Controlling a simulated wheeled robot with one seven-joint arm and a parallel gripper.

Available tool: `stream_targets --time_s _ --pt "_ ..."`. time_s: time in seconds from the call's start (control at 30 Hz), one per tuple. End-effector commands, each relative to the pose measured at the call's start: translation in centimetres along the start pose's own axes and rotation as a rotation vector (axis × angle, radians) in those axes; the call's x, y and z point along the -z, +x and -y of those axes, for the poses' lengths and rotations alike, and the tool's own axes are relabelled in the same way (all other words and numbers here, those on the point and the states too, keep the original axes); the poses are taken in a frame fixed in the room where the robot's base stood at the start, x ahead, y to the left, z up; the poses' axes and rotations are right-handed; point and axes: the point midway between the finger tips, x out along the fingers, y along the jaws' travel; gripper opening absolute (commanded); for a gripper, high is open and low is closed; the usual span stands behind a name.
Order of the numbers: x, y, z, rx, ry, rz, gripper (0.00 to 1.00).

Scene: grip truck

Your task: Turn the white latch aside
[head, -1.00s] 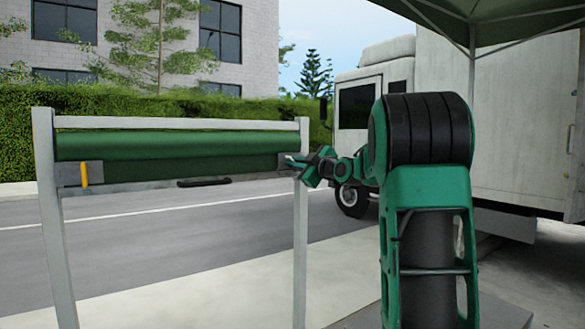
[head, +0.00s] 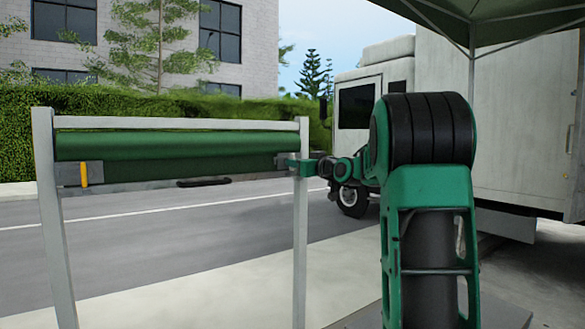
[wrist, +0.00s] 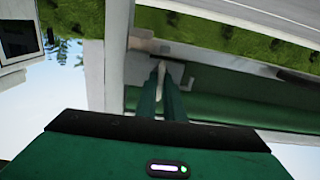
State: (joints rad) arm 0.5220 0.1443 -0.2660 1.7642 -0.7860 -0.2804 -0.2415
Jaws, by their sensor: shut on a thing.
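A dark green roll (head: 180,145) hangs in a pale frame, with a grey bar (head: 130,185) under it. My gripper (head: 292,164) is at the right end of the bar, by the right post, and hides that end in the head view. In the wrist view its two green fingers (wrist: 161,78) are close together, with a thin strip of the white latch (wrist: 161,70) between them. The gripper is shut on the latch. The latch lies against a grey end plate (wrist: 195,75). Its exact angle is hard to tell.
The right post (head: 301,250) stands right beside my gripper. A yellow latch (head: 84,173) sits upright at the bar's left end, and a black handle (head: 204,182) hangs at its middle. A white truck (head: 520,120) stands at the right, behind my arm.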

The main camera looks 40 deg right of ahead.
Motion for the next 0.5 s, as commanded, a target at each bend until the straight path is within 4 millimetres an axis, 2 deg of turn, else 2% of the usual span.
stream_targets --time_s 0.03,0.5 --pt "-0.62 0.05 0.10 0.003 0.017 0.012 0.00" --pt "-0.64 0.06 0.09 0.002 0.058 0.012 0.00"
